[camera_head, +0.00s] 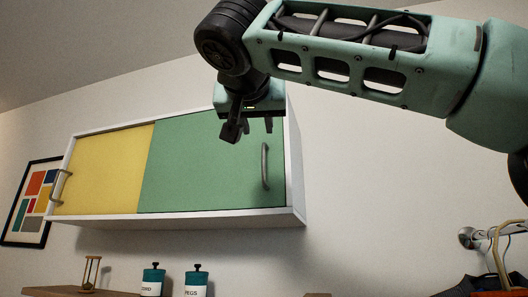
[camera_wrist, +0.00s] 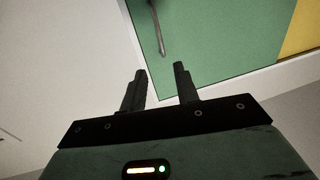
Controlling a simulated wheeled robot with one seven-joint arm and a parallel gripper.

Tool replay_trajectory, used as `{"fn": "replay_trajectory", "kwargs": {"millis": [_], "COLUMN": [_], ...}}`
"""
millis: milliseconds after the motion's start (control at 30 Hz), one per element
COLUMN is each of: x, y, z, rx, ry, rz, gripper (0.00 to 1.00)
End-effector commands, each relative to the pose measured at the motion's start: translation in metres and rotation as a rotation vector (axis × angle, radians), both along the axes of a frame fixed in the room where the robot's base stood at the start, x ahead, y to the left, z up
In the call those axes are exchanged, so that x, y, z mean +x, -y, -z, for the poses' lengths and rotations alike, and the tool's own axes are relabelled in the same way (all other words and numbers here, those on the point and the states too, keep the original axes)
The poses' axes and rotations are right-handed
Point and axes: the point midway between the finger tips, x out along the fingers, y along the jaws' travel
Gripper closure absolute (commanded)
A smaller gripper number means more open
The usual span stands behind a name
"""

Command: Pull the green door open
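The green door (camera_head: 200,170) covers the right part of a white wall cabinet (camera_head: 296,170), and it looks shut. A grey bar handle (camera_head: 265,166) stands upright near its right edge. The yellow door (camera_head: 104,170) is on the left. My gripper (camera_head: 252,138) is in front of the upper part of the green door, left of the handle in the head view. In the wrist view, my gripper (camera_wrist: 160,75) is open and empty, with a gap between its two fingers. The handle (camera_wrist: 158,28) shows beyond the fingertips, apart from them, and its top end is cut off by the frame.
A second bar handle (camera_head: 60,186) is on the yellow door. Below the cabinet, a wooden shelf (camera_head: 75,291) bears an hourglass (camera_head: 91,273) and two teal-lidded jars (camera_head: 153,280). A framed picture (camera_head: 28,205) hangs at left.

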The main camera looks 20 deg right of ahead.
Motion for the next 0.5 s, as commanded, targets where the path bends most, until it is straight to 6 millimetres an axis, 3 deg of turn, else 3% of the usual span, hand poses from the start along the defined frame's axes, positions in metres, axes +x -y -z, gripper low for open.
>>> {"fn": "replay_trajectory", "kwargs": {"millis": [500], "x": [0.096], "y": [0.044], "z": [-0.002], "rx": [-0.003], "ry": [-0.005], "rz": [0.001], "gripper": [0.69]}}
